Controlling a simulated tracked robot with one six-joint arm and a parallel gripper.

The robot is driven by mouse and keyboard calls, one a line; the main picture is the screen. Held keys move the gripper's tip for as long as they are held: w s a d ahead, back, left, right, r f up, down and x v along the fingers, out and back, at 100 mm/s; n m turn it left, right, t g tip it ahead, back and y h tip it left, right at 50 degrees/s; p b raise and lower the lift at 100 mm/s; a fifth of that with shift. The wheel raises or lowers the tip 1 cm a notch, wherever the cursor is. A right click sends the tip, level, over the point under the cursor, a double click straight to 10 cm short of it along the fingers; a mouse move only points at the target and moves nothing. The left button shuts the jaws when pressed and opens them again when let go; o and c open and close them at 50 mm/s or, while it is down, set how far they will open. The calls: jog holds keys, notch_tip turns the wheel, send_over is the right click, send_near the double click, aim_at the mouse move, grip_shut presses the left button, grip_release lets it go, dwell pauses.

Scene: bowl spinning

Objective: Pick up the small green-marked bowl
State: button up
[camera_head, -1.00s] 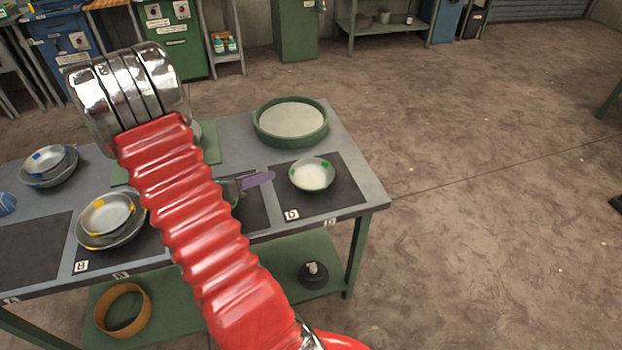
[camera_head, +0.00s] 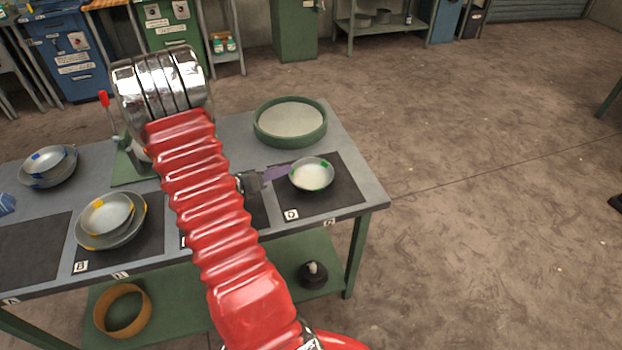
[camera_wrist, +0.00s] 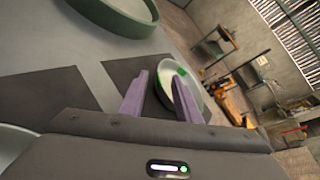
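The small green-marked bowl (camera_head: 312,175) is pale metal with green patches on its rim. It sits upright on the dark mat at the table's right end. It also shows in the wrist view (camera_wrist: 184,97). My gripper (camera_wrist: 161,76) has two purple fingers, spread apart. In the wrist view the left finger is beside the bowl and the right finger overlaps the bowl's inside, so the near rim appears between them. In the head view one purple finger (camera_head: 277,172) meets the bowl's left edge. Whether a finger touches it I cannot tell.
A green-rimmed round tray (camera_head: 290,122) stands behind the bowl. Yellow-marked bowls (camera_head: 108,215) and blue-marked bowls (camera_head: 48,163) stand to the left. A red-handled device (camera_head: 105,100) is behind my arm. The table's right edge is close to the bowl.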

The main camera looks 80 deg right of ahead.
aim_at(294, 166)
jog(key=shift+x, duration=0.95)
jog(key=shift+d, duration=0.1)
jog(key=shift+x, duration=2.5)
jog(key=shift+s, duration=0.1)
jog(key=shift+c, duration=0.5)
grip_shut()
